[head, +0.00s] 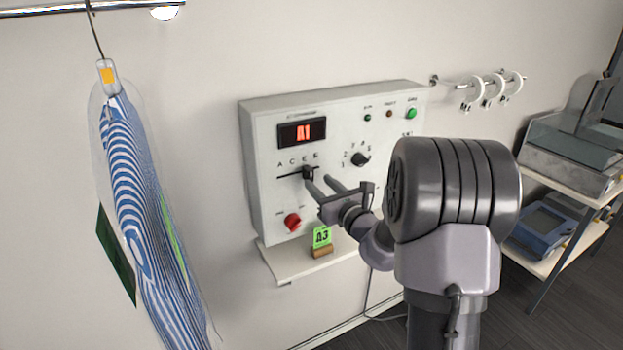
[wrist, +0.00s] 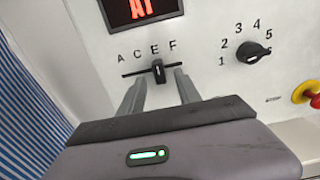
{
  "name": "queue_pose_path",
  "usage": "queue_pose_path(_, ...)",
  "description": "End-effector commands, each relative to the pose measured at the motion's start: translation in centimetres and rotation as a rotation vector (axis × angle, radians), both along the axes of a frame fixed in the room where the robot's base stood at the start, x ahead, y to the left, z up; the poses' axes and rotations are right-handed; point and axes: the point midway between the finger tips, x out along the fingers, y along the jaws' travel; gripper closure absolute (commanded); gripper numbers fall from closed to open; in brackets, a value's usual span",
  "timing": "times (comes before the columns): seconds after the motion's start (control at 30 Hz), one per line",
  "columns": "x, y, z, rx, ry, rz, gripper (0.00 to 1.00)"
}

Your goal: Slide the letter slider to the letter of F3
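The letter slider has a black knob (head: 308,173) on a horizontal slot in the white control panel (head: 262,205). In the wrist view the knob (wrist: 158,70) stands below the letters A, C, E, F, near E and F; its exact letter is hard to tell. The red display (head: 302,132) reads A1. My gripper (head: 319,180) is open at the slot. In the wrist view its fingers (wrist: 159,82) lie apart on either side of the knob, with gaps visible and no clear contact.
A green A3 card (head: 322,236) stands on the shelf below. A striped garment (head: 145,220) hangs at left. A shelf unit (head: 560,180) stands at right.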

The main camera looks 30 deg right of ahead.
Motion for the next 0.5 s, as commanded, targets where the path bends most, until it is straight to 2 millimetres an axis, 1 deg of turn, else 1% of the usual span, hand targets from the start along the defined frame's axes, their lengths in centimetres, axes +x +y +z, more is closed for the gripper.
queue_pose_path(0.03, 1.1, 0.2, -0.1, 0.000, 0.000, 0.003, 0.60)
queue_pose_path(0.1, 2.3, 0.2, -0.1, -0.001, 0.000, 0.002, 0.60)
queue_pose_path(0.2, 3.4, 0.2, 0.0, 0.000, 0.001, 0.002, 0.60)
queue_pose_path(0.3, 4.0, 0.2, 0.0, 0.000, 0.000, 0.002, 0.60)
queue_pose_path(0.5, 4.0, 0.2, 0.0, 0.000, 0.000, 0.001, 0.60)
